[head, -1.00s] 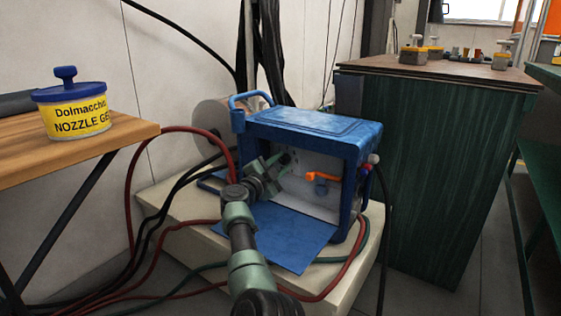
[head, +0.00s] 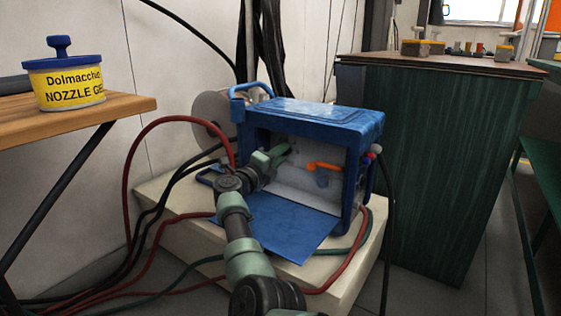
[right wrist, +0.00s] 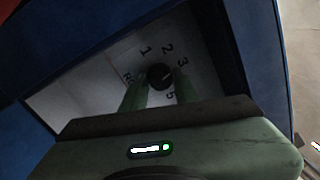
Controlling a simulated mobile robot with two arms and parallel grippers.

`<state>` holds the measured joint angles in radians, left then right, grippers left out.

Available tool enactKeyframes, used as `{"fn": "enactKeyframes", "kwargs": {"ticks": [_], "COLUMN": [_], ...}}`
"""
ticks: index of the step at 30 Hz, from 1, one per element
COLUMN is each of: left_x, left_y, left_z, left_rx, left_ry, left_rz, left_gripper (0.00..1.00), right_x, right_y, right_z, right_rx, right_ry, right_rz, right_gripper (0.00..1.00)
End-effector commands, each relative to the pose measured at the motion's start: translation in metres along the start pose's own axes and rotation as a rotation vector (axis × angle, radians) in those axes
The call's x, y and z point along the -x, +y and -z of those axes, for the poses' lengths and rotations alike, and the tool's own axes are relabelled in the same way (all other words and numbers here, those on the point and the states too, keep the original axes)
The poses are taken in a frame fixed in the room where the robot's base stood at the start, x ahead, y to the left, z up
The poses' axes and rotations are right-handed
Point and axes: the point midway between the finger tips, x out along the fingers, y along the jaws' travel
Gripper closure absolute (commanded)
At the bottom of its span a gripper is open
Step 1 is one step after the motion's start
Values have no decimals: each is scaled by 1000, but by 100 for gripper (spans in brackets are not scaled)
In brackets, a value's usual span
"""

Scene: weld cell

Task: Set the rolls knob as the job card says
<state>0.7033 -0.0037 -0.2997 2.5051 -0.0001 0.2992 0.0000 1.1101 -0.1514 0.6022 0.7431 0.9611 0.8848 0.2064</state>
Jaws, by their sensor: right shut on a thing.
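The rolls knob (right wrist: 160,76) is a small dark round knob on the pale inner panel of the blue welding feeder (head: 315,116). My right gripper (right wrist: 157,92) is shut on the knob, one green finger on each side. In the head view this gripper (head: 284,151) reaches into the open feeder, and the knob is hidden there. No job card or left gripper shows.
An orange lever (head: 322,167) sits right of my gripper inside the feeder. The blue door (head: 290,232) lies folded down in front. Red, black and green cables surround the pale plinth (head: 325,270). A yellow tub (head: 66,85) stands on the left bench.

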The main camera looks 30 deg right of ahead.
Motion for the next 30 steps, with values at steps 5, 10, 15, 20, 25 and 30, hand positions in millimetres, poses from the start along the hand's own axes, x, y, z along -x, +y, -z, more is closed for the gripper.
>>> {"fn": "enactKeyframes", "kwargs": {"ticks": [5, 10, 15, 20, 25, 30], "left_x": [18, 30, 42, 50, 56, 60], "left_y": [4, 7, 9, 11, 12, 13], "left_z": [3, 5, 9, 12, 14, 17], "left_rx": [0, -1, -1, -1, -1, -1], "left_ry": [-6, -11, -13, -13, -12, -9], "left_rz": [-3, -6, -6, -6, -6, -5], "left_gripper": [64, 64, 64, 64, 64, 64], "right_x": [1, 1, 1, 0, 0, 0], "right_y": [5, 4, 4, 4, 3, 2], "right_z": [0, 0, 0, -1, -1, -2], "right_rx": [-166, -326, -486, -625, -748, -840], "right_ry": [15, 29, 44, 57, 68, 77], "right_rz": [6, 14, 21, 27, 32, 37], "right_gripper": [100, 100, 100, 100, 100, 100]}}
